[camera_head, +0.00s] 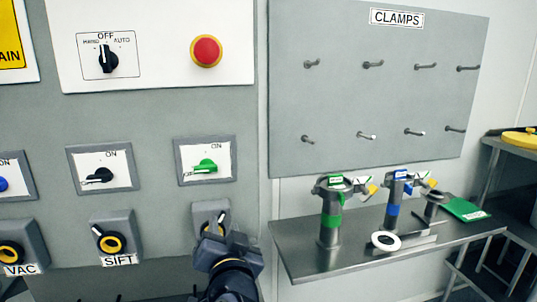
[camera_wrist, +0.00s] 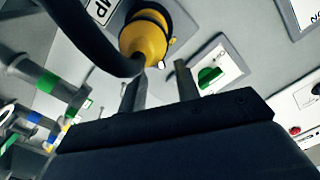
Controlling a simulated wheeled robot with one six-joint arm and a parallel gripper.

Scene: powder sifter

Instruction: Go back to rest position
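My gripper (camera_head: 217,228) is in front of the lower right switch box (camera_head: 208,211) on the grey control panel and hides most of it. In the wrist view my gripper (camera_wrist: 160,70) has its two fingers apart with nothing held between them. The green switch (camera_head: 205,166) sits above my gripper and also shows in the wrist view (camera_wrist: 209,77), to the right of the fingers.
The SIFT knob (camera_head: 110,243) and VAC knob (camera_head: 10,254) are to the left. A red emergency button (camera_head: 206,51) is above.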

